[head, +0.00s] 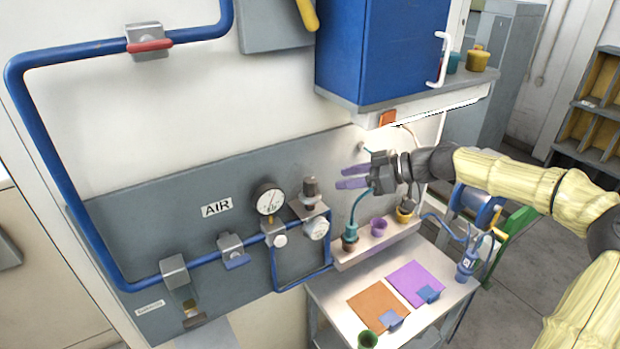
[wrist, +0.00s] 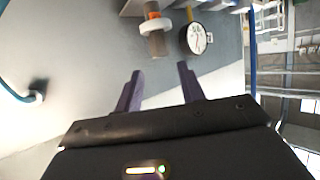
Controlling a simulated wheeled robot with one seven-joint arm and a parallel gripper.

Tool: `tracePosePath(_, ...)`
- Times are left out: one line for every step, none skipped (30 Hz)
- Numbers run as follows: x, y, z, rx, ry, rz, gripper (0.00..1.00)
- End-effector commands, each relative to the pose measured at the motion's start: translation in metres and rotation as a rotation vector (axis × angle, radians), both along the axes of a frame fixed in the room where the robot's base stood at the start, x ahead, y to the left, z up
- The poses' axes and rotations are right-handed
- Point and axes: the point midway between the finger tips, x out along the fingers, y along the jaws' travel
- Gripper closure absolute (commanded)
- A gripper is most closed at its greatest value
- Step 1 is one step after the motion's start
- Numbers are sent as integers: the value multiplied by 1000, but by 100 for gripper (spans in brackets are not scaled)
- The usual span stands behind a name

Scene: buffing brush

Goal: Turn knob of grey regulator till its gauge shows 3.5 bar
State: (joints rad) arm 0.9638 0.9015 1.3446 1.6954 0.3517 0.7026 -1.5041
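The grey regulator (head: 309,209) is on the wall panel, with a dark upright knob (head: 310,187) on top. A small white dial (head: 316,229) sits on its front. A larger black-rimmed gauge (head: 269,200) stands to its left; its reading is too small to tell. My gripper (head: 343,177) is to the right of the knob, apart from it, its two purple fingers spread and empty. In the wrist view my gripper (wrist: 160,68) is open, with a brownish knob (wrist: 156,40) beyond the fingertips and a black-rimmed gauge (wrist: 196,38) to its right.
A blue pipe (head: 205,258) with valves runs along the panel. A ledge (head: 350,262) with cups and a teal hose (head: 356,205) lies below my gripper. A blue cabinet (head: 380,50) hangs above. The wall between knob and fingers looks clear.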

Motion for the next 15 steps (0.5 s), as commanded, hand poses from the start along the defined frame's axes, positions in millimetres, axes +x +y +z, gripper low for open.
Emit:
tracePosePath(2, 10, 0, 2, 2, 4, 61)
tracePosePath(3, 14, -2, 1, 3, 5, 61)
tracePosePath(4, 21, -5, 1, 3, 4, 61)
tracePosePath(6, 26, -7, 2, 3, 5, 61)
tracePosePath(7, 31, -9, 2, 4, 5, 61)
tracePosePath(9, 37, -12, 2, 4, 5, 61)
tracePosePath(10, 41, -14, 1, 3, 4, 61)
tracePosePath(11, 46, -16, 1, 3, 4, 61)
tracePosePath(14, 52, -18, 2, 2, 4, 61)
tracePosePath(15, 57, -20, 2, 3, 4, 61)
tracePosePath(16, 62, -22, 1, 3, 4, 61)
tracePosePath(18, 67, -25, 1, 2, 3, 61)
tracePosePath(19, 72, -27, 1, 3, 4, 61)
tracePosePath(20, 76, -28, 2, 2, 3, 61)
tracePosePath(22, 80, -31, 2, 3, 3, 61)
